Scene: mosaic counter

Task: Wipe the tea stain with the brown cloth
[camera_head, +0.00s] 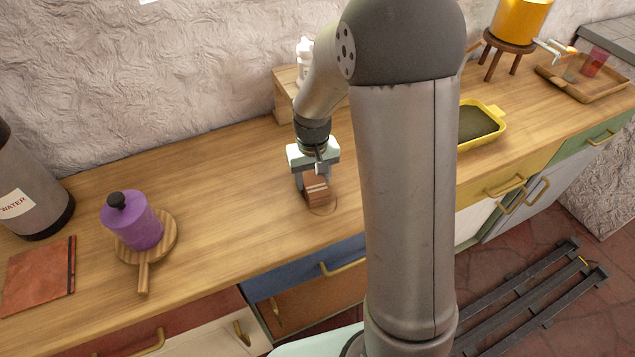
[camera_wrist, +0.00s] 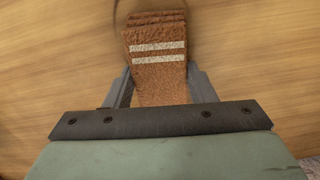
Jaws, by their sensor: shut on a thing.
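The brown cloth (camera_head: 317,191) is folded, with pale stripes across it. My gripper (camera_head: 314,186) is shut on it, low over the wooden counter. In the wrist view the cloth (camera_wrist: 158,62) sits between the two fingers of my gripper (camera_wrist: 160,85) and sticks out past them. The tea stain (camera_head: 323,209) shows as a thin dark ring on the counter at the cloth's front edge. In the wrist view part of the stain's ring (camera_wrist: 119,14) curves out beside the cloth's far end; the cloth hides the rest. I cannot tell whether the cloth touches the counter.
A purple canister (camera_head: 132,222) stands on a round wooden board (camera_head: 166,246) to the left, near a brown book-like item (camera_head: 38,277) and a water urn (camera_head: 30,195). A yellow tray (camera_head: 484,124) lies right, behind my arm. Counter (camera_head: 225,215) between board and cloth is clear.

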